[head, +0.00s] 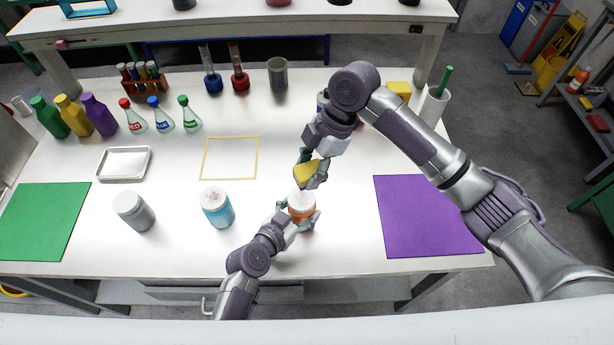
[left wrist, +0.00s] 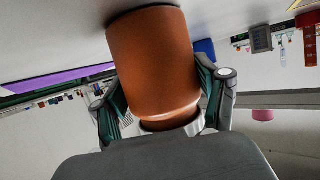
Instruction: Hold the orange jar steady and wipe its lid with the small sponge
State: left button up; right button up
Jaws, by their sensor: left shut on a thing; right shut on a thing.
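The orange jar (head: 299,212) stands on the white table near the front edge, with its pale lid (head: 301,200) up. My left gripper (head: 297,215) is shut around the jar from the front. In the left wrist view the jar (left wrist: 152,70) fills the middle, with a finger of my left gripper (left wrist: 165,110) on each side. My right gripper (head: 311,172) is shut on the small yellow sponge (head: 307,173) and holds it above and just behind the lid. Whether the sponge touches the lid is hard to tell.
A blue jar (head: 217,208) and a grey jar (head: 133,211) stand to the left. A yellow outlined square (head: 230,137) lies behind them. A green mat (head: 42,222) is at far left, a purple mat (head: 430,222) at right. Flasks, bottles and a metal tray (head: 123,179) stand farther back.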

aim_at(305, 200)
jog(key=shift+f, duration=0.2)
jog(key=shift+s+f, duration=0.1)
jog(key=shift+f, duration=3.45)
jog(key=shift+a+f, duration=0.2)
jog(key=shift+a, duration=0.1)
jog(key=shift+a+f, duration=0.2)
jog(key=shift+a, duration=1.3)
jog(key=shift+d, duration=1.85)
jog(key=shift+r, duration=4.1)
pick_arm(q)
jog(key=o, duration=1.2)
